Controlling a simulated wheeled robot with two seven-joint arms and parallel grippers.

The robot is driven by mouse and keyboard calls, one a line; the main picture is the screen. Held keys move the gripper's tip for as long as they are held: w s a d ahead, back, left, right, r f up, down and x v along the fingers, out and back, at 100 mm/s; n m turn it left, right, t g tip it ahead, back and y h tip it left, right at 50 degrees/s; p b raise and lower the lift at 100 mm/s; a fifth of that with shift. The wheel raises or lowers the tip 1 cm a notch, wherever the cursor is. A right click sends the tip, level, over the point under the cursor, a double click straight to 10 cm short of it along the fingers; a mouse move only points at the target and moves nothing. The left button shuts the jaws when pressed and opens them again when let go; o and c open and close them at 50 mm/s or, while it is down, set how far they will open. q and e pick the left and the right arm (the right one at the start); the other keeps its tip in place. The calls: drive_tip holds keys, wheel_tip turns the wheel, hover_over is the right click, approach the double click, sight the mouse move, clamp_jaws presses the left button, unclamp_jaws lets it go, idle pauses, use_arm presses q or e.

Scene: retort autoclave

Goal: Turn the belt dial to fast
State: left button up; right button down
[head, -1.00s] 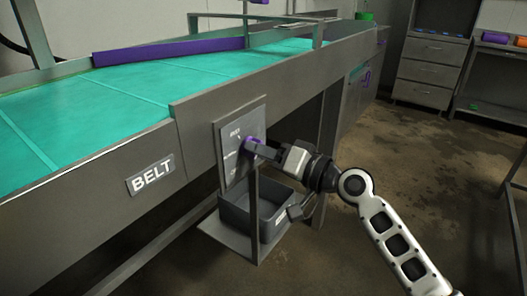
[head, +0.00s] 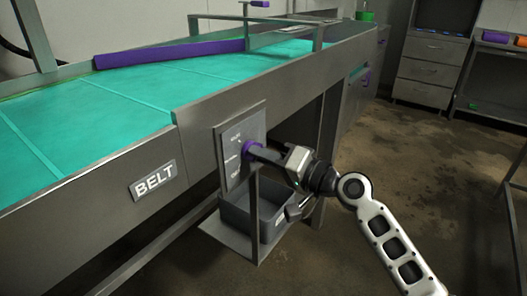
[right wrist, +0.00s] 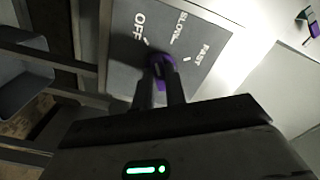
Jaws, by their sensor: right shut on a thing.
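The belt dial (head: 249,147) is a small purple knob on a grey panel (head: 228,178) on the side of the conveyor. In the right wrist view the dial (right wrist: 160,66) sits below the white words OFF, SLOW and FAST on the panel (right wrist: 206,68). My right gripper (head: 254,151) reaches in from the right. Its two dark fingers (right wrist: 160,78) are shut on the dial, one on each side, and cover part of it. I cannot tell clearly which word the dial points to. My left gripper is not in view.
A grey open bin (head: 238,219) stands on a shelf just under the panel, with a thin upright post in front. The teal conveyor belt (head: 95,105) and a BELT sign (head: 153,180) are to the left. Drawers (head: 432,72) stand at the back right. The floor at right is open.

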use_arm(q)
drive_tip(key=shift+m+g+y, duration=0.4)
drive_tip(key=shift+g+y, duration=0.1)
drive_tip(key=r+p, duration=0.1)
drive_tip(key=p, duration=0.2)
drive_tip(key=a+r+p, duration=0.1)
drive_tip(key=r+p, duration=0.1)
drive_tip(key=p, duration=0.2)
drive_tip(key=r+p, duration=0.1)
drive_tip(key=p, duration=0.3)
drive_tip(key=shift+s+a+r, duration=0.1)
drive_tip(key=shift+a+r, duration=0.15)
use_arm(e)
drive_tip(key=m, duration=1.7)
drive_tip(key=shift+r, duration=0.1)
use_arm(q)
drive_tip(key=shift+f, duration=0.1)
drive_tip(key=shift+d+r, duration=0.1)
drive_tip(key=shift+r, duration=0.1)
use_arm(e)
drive_tip(key=c, duration=1.4)
unclamp_jaws()
drive_tip(key=shift+c, duration=0.2)
use_arm(q)
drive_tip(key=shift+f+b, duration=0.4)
drive_tip(key=shift+b, duration=0.25)
use_arm(e)
drive_tip(key=v, duration=1.6)
